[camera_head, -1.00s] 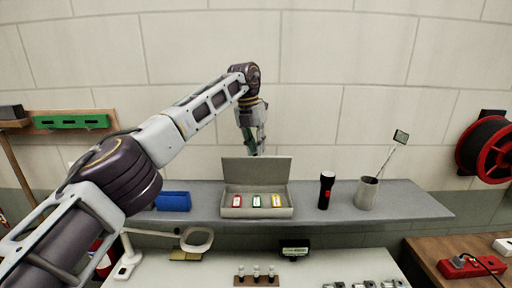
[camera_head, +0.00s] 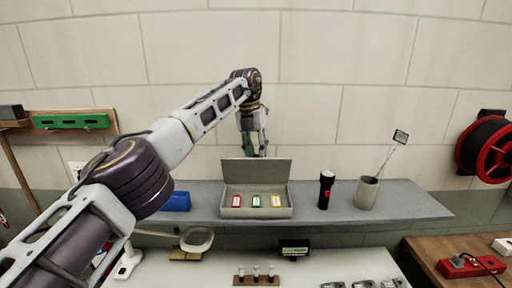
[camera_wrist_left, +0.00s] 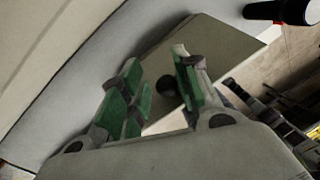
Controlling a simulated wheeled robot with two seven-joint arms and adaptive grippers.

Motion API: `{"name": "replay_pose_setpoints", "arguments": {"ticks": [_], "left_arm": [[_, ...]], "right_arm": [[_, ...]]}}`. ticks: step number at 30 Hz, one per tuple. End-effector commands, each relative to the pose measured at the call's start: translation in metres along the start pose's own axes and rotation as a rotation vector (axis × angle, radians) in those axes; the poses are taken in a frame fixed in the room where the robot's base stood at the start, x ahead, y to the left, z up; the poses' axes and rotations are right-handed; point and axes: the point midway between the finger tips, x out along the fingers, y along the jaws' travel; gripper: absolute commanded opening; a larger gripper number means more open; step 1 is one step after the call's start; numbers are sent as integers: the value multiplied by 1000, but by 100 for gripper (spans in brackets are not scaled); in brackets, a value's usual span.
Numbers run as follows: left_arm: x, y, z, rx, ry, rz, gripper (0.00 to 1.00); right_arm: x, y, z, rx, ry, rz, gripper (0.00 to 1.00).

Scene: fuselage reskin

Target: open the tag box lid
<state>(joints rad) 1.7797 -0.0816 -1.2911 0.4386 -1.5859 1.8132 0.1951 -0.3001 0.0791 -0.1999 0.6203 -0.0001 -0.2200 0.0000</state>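The grey tag box (camera_head: 230,212) sits on the wall shelf. Its lid (camera_head: 257,171) stands raised at the back, open, and the inside is in plain view. My left gripper (camera_head: 256,154) points down just above and behind the lid's top edge. In the left wrist view, its green-padded fingers (camera_wrist_left: 160,100) are apart. The lid (camera_wrist_left: 220,55) shows beyond them there; I cannot tell whether they touch it. My right gripper is in neither view.
On the shelf (camera_head: 408,203), a blue bin (camera_head: 177,201) stands left of the box. A black flashlight (camera_head: 326,190) and a grey cup (camera_head: 367,192) holding a thin tool stand to the right. The wall is close behind. Small parts lie on the bench below.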

Motion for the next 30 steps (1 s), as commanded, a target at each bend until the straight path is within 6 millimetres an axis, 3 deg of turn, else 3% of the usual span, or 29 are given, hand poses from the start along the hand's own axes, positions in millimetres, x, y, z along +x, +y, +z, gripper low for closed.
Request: {"name": "replay_pose_setpoints", "arguments": {"ticks": [3,11,30], "left_arm": [[4,4,0,-6,3,-1,44],[0,3,0,-5,-2,-4,44],[-1,2,0,-2,-13,-2,44]], "right_arm": [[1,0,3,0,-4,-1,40],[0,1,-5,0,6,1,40],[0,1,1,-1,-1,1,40]]}}
